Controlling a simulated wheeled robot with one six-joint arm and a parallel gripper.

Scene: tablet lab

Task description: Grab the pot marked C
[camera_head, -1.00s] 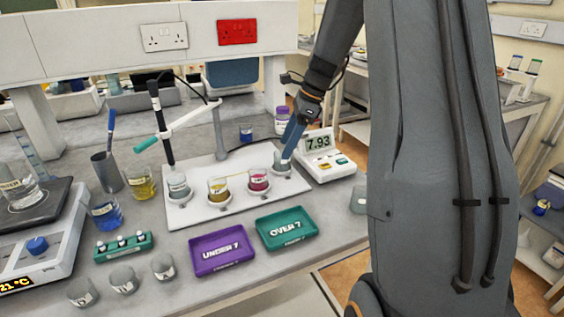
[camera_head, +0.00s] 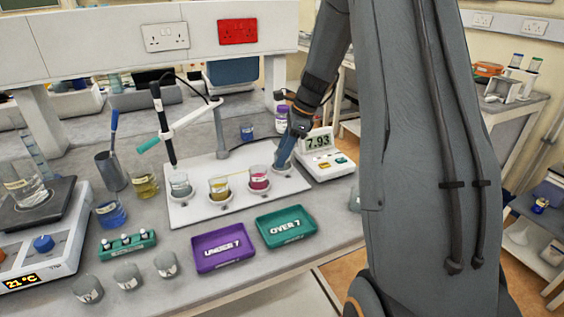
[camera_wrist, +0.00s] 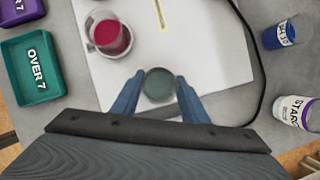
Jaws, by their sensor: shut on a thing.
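A grey-green pot (camera_wrist: 158,86) sits between the two blue fingers of my gripper (camera_head: 284,157) at the right end of the white board (camera_head: 212,207). The gripper (camera_wrist: 160,79) is shut on this pot in the wrist view. No letter on it can be read, so I cannot tell whether it is the one marked C. In the head view the fingers and wrist hide most of it. Other pots on the board hold magenta (camera_head: 259,179), yellow (camera_head: 219,188) and grey liquid (camera_head: 180,186).
An OVER 7 tray (camera_head: 287,227) and an UNDER 7 tray (camera_head: 223,248) lie in front of the board. A meter reading 7.93 (camera_head: 328,164) stands right of the gripper. A bottle (camera_wrist: 297,112) and a blue pot (camera_wrist: 279,34) stand nearby. Three small pots (camera_head: 128,278) are at the front left.

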